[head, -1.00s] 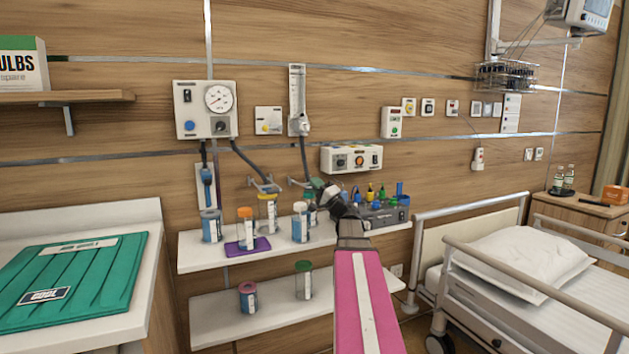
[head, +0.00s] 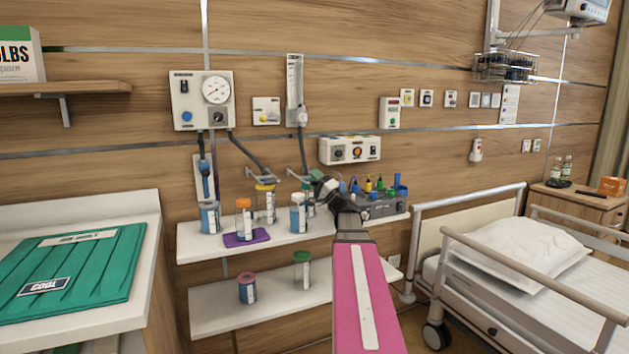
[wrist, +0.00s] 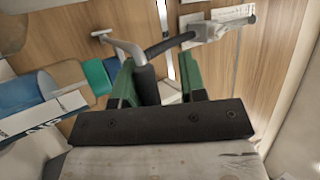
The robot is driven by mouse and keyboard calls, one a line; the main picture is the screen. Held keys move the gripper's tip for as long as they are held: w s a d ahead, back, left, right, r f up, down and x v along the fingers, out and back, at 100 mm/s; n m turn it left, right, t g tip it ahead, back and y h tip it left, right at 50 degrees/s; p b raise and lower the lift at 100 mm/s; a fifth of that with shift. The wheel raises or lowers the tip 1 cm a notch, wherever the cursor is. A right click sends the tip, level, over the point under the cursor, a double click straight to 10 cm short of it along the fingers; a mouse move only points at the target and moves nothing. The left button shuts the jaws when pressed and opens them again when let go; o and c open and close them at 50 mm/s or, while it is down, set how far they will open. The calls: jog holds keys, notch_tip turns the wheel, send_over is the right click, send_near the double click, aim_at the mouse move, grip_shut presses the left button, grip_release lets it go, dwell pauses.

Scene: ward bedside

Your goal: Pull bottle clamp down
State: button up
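The bottle clamp (head: 299,176) is a grey metal bracket on the wall above the upper shelf, just left of my gripper (head: 318,184). In the wrist view, its metal arm (wrist: 124,45) ends in a dark, rounded grip (wrist: 146,86). My gripper (wrist: 157,85) has green fingers spread apart, with the dark grip between them, nearer the left finger. I cannot tell whether that finger touches it. A second, similar clamp (head: 262,176) is further left, above a yellow-capped bottle (head: 265,205). My wrist partly hides the right clamp's surroundings in the head view.
Several capped bottles stand on the upper shelf (head: 200,250), close to my gripper. A grey rack (head: 383,207) with coloured items is at right. Hoses (head: 247,152) hang from the wall units. A bed (head: 470,265) stands at right, a counter (head: 60,222) at left.

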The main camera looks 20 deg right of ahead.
jog(key=shift+f, duration=0.15)
jog(key=v, duration=1)
jog(key=shift+s, duration=0.3)
jog(key=shift+d+f, duration=0.1)
